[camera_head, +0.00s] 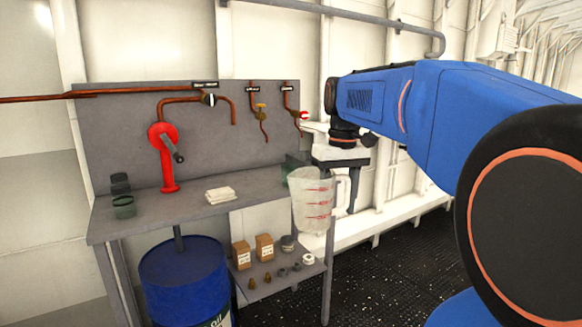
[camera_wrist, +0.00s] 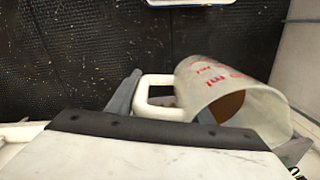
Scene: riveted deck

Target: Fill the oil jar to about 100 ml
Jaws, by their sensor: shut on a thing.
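My gripper (camera_wrist: 160,108) is shut on the white handle of a clear measuring jug (camera_head: 312,205) with red markings. In the head view the jug hangs roughly upright in front of the bench's right end. The wrist view shows the jug (camera_wrist: 210,85) with a brown surface inside, perhaps oil; its level cannot be read. A small dark green glass jar (camera_head: 123,207) stands at the bench's left front, apart from the jug. Something green (camera_head: 287,178) shows partly hidden behind the jug's rim; I cannot tell which is the oil jar.
The grey bench (camera_head: 150,222) carries a red crank pump (camera_head: 164,160), a folded cloth (camera_head: 220,195) and a dark container (camera_head: 120,183). Copper pipes with a brass tap (camera_head: 260,107) and a red tap (camera_head: 303,114) are behind. A blue drum (camera_head: 184,275) and a lower shelf with small boxes (camera_head: 264,247) are below.

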